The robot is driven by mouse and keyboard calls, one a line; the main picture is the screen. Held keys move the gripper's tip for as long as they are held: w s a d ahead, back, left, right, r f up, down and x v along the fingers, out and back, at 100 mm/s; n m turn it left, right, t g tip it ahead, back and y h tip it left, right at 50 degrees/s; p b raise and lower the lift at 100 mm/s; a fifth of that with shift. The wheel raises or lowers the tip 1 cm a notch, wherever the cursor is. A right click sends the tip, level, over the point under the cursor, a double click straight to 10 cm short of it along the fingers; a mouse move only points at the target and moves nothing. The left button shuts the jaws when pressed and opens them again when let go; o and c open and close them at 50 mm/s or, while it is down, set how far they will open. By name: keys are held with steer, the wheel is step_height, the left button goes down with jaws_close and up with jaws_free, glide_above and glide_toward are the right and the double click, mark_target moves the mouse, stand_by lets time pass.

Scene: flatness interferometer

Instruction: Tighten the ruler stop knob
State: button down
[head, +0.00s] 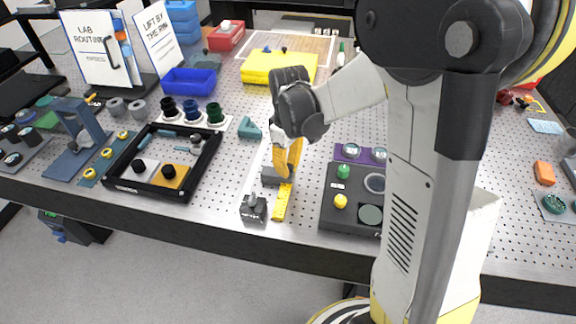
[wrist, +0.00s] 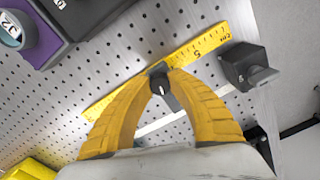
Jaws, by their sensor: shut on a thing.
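My gripper (head: 287,176) points down at the yellow ruler (head: 283,202) near the bench's front edge. In the wrist view my yellow fingers (wrist: 162,78) are shut on a small dark knob (wrist: 162,89) with a white mark on it. The knob sits at the edge of the yellow ruler (wrist: 205,45); in the head view the fingers hide it. A dark grey block with a stub on top (wrist: 248,68) stands beside the ruler's end; it also shows in the head view (head: 254,209).
A dark box with green and yellow knobs (head: 345,208) stands close to the right of the ruler. A black tray (head: 150,188) lies to the left, with a teal piece (head: 250,128) between. The bench's front edge (head: 230,222) is near.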

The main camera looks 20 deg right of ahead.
steer(key=m, duration=1.1)
steer(key=shift+a+m, duration=0.1)
steer(key=shift+m, duration=1.7)
steer(key=c, duration=1.2)
jaws_free()
steer(key=shift+r, duration=0.1)
step_height(320, 180, up, 12)
